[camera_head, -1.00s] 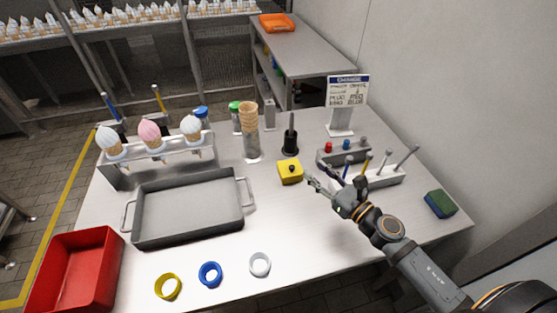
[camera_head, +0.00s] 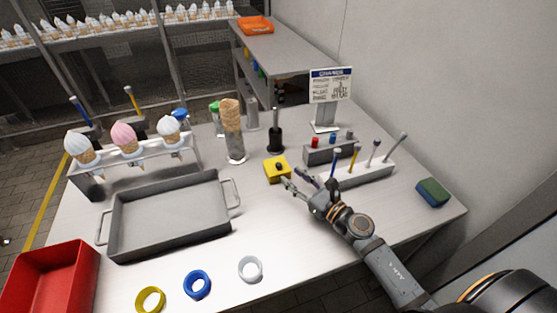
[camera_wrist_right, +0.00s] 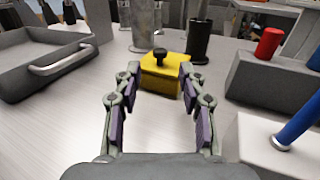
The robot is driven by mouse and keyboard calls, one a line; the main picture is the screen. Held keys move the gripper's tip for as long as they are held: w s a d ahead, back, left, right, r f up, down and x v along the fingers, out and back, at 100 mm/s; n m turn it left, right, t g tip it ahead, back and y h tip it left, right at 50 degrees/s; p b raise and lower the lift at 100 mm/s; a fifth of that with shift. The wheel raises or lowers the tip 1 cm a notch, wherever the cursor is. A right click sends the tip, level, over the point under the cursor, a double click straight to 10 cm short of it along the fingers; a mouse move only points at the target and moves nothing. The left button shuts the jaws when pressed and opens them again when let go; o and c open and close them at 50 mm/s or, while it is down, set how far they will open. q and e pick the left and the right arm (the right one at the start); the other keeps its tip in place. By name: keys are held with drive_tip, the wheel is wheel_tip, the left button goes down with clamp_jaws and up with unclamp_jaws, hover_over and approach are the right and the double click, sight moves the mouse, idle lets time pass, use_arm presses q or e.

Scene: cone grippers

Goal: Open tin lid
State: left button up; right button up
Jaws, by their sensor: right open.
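A yellow tin (camera_head: 277,171) with a dark knob on its lid stands on the table. In the right wrist view the tin (camera_wrist_right: 162,80) is straight ahead, with its lid on and the black knob (camera_wrist_right: 159,53) on top. My right gripper (camera_head: 293,180) is open, its fingertips pointing at the tin from the front right. In the wrist view the open fingers (camera_wrist_right: 157,82) frame the tin's lower front; whether they touch it I cannot tell. My left gripper is not in view.
A grey tray (camera_head: 172,213) lies left. A cone stack (camera_head: 232,130) and a black holder (camera_head: 275,139) stand behind the tin. A white tool rack (camera_head: 358,174) is close right of my gripper. Rings, including a blue one (camera_head: 197,285), lie in front.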

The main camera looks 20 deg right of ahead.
sight(281, 167)
drive_tip(key=p+x, duration=0.1)
drive_tip(key=x, duration=0.6)
drive_tip(key=shift+w+a, duration=0.1)
drive_tip(key=shift+w, duration=0.1)
clamp_jaws()
